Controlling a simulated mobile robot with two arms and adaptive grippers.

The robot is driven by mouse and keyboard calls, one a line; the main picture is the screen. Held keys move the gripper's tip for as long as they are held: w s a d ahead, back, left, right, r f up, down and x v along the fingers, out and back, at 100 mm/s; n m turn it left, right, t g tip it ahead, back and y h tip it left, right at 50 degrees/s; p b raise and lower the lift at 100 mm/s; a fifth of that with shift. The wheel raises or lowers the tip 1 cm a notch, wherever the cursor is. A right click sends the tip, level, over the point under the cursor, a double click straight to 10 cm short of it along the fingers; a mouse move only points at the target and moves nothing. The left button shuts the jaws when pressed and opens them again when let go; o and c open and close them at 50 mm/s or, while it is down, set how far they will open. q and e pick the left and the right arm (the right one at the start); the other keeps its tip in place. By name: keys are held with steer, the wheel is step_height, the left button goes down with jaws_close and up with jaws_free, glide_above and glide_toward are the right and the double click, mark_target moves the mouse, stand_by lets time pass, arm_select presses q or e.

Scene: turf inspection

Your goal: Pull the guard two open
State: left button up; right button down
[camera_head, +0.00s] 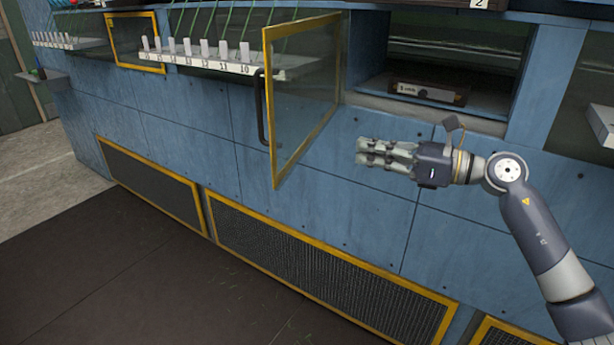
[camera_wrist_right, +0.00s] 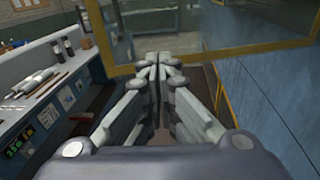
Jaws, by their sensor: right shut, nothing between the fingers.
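The guard (camera_head: 303,95) is a clear pane in a yellow frame with a dark bar handle (camera_head: 261,107) on its free edge. It stands swung out from the blue wall, to the left of an open bay (camera_head: 445,65) under a label "2" (camera_head: 478,3). My right gripper (camera_head: 360,153) is shut and empty, to the right of the guard and apart from it in the head view. In the right wrist view, the yellow frame (camera_wrist_right: 215,58) crosses beyond my shut fingers (camera_wrist_right: 158,60). My left gripper is not in view.
A dark box with a label (camera_head: 428,93) lies in the bay. A white numbered rack (camera_head: 215,64) is left of the guard, with another yellow-framed pane (camera_head: 136,43) farther left. Yellow-framed mesh panels (camera_head: 320,275) line the wall's base. The dark floor mat (camera_head: 110,270) is clear.

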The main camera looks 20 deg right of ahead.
steer(key=s+a+f+n+g, duration=0.2)
steer(key=s+g, duration=0.1)
steer(key=s, duration=0.2)
arm_select(q)
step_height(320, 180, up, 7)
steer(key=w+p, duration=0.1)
steer(key=p, duration=0.6)
arm_select(e)
steer(key=x, duration=1.3)
steer(key=shift+a+f+h, duration=0.35)
steer(key=shift+h, duration=0.05)
arm_select(q)
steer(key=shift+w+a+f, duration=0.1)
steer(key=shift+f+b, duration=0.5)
steer(key=shift+b, duration=0.05)
arm_select(e)
steer(key=w+a, duration=0.7)
steer(key=a, duration=0.2)
steer(key=shift+w, duration=0.35)
